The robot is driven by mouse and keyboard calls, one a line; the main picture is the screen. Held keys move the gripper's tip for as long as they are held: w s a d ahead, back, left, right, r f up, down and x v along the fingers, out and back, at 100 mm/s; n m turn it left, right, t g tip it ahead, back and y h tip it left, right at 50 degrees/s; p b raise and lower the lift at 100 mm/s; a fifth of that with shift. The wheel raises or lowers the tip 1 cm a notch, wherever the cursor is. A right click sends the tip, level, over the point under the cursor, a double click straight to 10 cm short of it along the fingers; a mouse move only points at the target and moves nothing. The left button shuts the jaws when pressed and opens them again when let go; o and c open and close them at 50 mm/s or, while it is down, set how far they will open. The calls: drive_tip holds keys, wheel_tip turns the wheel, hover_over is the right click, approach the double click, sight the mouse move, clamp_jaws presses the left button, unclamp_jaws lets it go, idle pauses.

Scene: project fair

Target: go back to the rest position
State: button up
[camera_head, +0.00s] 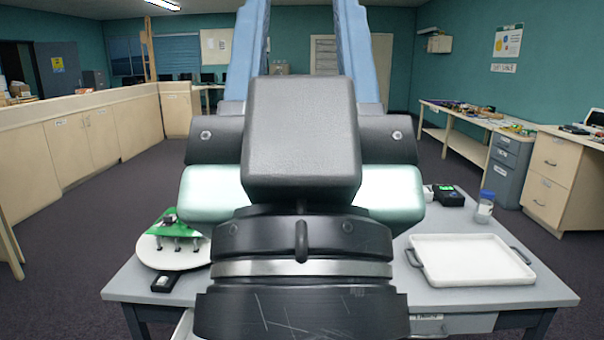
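My gripper (305,30) is close to the camera and points up in the picture. Its dark body fills the middle of the view. Two light blue fingers rise from it, one on each side, and stand well apart. Nothing shows between them in the visible part. Their tips are cut off by the top edge of the picture. The gripper and wrist hide the middle of the grey table (540,297) behind them.
A white tray (472,262) with dark handles lies on the table's right side. A dark device (449,196) and a capped jar (485,207) stand behind it. A green board (167,228) sits on a round white plate (160,257) at left, with a small dark device (165,283) before it. Benches line both sides.

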wheel_tip(320, 180, up, 15)
drive_tip(key=p, duration=1.3)
drive_tip(key=shift+r, duration=0.2)
drive_tip(key=shift+f, duration=0.15)
